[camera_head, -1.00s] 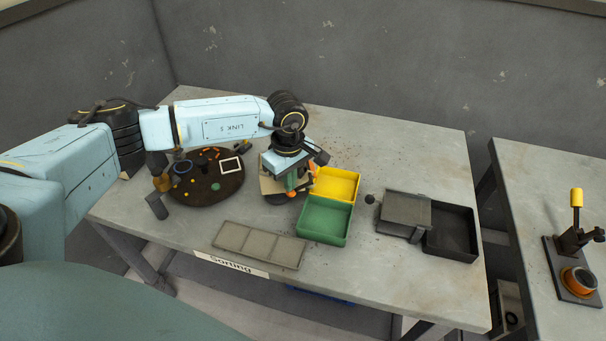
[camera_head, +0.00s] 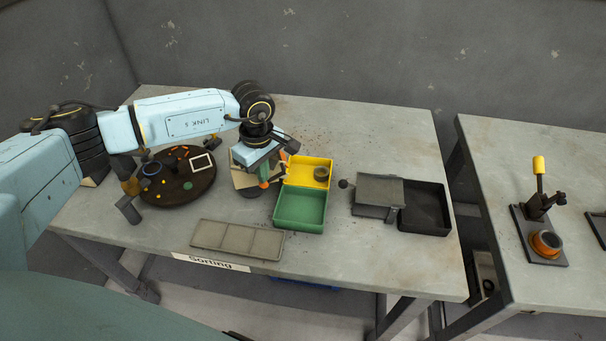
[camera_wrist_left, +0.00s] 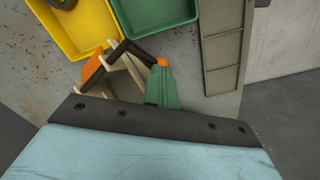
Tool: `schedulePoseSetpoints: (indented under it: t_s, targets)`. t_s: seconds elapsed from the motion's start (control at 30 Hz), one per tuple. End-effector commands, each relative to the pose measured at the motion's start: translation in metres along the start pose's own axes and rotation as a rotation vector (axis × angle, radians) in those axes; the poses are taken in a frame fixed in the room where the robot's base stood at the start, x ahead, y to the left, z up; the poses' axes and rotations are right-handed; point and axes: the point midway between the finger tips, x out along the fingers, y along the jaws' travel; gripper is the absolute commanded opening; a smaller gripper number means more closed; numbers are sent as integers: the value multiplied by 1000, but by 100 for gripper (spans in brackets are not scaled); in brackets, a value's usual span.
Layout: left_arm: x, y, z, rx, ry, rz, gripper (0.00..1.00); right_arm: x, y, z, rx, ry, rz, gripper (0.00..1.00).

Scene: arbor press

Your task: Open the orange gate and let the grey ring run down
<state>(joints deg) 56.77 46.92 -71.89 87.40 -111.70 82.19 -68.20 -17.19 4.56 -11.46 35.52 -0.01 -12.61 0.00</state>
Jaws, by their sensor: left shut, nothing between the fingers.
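The grey ring (camera_head: 321,174) lies in the yellow bin (camera_head: 297,170), by its right wall. It also shows partly at the top edge of the left wrist view (camera_wrist_left: 62,3). The orange gate (camera_wrist_left: 93,70) stands beside the yellow bin, at the end of a pale wooden chute (camera_wrist_left: 133,72). In the head view my wrist hides much of the chute. My right gripper is out of view.
The green bin (camera_head: 301,224) sits in front of the yellow one. A dark turntable with small parts (camera_head: 180,195) is at the left, and a grey divided tray (camera_head: 238,258) is near the front edge. A grey box with a dark tray (camera_head: 425,222) is right.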

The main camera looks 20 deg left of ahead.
Motion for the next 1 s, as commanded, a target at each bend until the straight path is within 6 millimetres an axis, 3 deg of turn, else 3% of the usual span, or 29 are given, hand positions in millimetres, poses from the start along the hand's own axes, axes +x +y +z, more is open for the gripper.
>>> schedulePoseSetpoints:
  t_s: [0.13,0.53,0.83,1.0]
  targets:
    - [-16,-3,-2,-1,0,3,0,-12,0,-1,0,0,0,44]
    - [-18,-4,-4,-2,2,1,0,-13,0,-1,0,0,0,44]
    - [-44,-3,-4,-2,2,2,0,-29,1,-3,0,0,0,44]
    - [-46,-3,-4,-2,2,1,0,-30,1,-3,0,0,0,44]
